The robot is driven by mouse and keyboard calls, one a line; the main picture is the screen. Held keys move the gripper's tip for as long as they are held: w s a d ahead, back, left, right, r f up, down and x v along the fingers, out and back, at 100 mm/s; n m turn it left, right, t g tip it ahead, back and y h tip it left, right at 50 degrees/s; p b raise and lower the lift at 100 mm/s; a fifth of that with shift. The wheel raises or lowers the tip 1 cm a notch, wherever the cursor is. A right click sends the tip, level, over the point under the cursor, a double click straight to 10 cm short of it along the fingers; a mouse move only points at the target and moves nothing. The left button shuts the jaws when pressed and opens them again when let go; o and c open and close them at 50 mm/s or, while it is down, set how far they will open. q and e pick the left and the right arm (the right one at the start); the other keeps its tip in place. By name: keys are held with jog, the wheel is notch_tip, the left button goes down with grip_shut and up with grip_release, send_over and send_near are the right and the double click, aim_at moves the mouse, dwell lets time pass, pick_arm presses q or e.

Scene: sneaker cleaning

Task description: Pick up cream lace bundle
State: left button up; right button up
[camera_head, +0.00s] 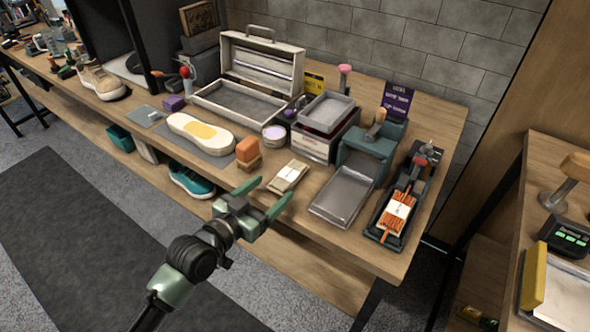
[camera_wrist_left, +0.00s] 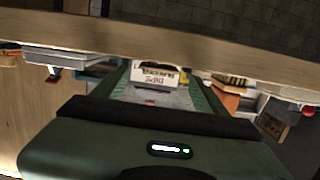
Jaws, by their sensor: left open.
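The cream lace bundle (camera_head: 289,176) lies flat near the front edge of the workbench, with a pale band around its middle. My left gripper (camera_head: 275,190) is open and empty, just in front of the bundle on the near side. Its green fingers are spread and point toward the bundle without holding it. In the left wrist view the fingers (camera_wrist_left: 158,95) frame a pale labelled object; I cannot tell if it is the bundle. My right gripper is in neither view.
An orange brush block (camera_head: 248,150) stands left of the bundle, and an empty grey metal tray (camera_head: 342,196) lies to its right. A dark tray with an orange lace bundle (camera_head: 398,212) is farther right. A stacked box (camera_head: 314,146) stands behind. The bench edge (camera_head: 335,232) runs in front.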

aim_at(296, 168)
pick_arm(q)
jog(key=x, duration=0.7)
jog(key=shift+d+p, duration=0.2)
jog(key=shift+p, duration=0.1)
jog(key=shift+w+d, duration=0.15)
jog(key=shift+w, duration=0.1)
jog(key=c, duration=1.4)
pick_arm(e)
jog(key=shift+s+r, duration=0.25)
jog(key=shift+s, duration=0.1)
